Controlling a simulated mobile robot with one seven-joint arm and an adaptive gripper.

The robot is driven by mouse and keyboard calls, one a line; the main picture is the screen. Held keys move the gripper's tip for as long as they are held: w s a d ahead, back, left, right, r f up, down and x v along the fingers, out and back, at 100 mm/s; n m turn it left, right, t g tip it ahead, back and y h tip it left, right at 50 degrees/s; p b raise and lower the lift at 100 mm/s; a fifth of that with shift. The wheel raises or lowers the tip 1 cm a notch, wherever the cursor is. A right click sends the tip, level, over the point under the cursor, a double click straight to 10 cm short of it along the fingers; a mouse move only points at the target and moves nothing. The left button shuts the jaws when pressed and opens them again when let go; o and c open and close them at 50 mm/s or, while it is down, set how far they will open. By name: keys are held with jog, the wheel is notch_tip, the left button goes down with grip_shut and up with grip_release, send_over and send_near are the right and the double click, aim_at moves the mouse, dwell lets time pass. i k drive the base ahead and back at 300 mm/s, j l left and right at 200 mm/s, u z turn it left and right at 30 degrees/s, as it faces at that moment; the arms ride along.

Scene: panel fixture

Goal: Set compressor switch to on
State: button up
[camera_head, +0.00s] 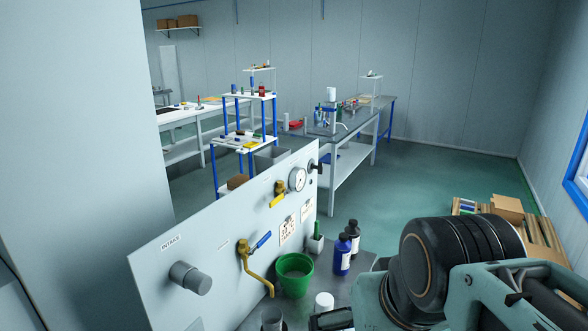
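A pale upright panel (228,248) stands at the lower left. It carries a grey round knob (190,278) under an "INTAKE" label, a blue-handled valve (262,240) with a bent brass spout, a round gauge (297,179) and a yellow-handled valve (278,196). A dark fitting (317,166) sits at its far right end. I cannot tell which part, if any, is the compressor switch; no readable label names it. My arm crosses the lower right, right of the panel. My gripper's fingers do not show clearly at the bottom edge.
Cardboard boxes (507,208) lie right. Green floor (420,175) beyond is clear.

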aim_at(318, 167)
jog(key=i+l, duration=0.9)
jog(key=l+u, duration=0.1)
jog(key=u, duration=0.2)
jog(key=j+z, duration=0.1)
jog(key=z, duration=0.2)
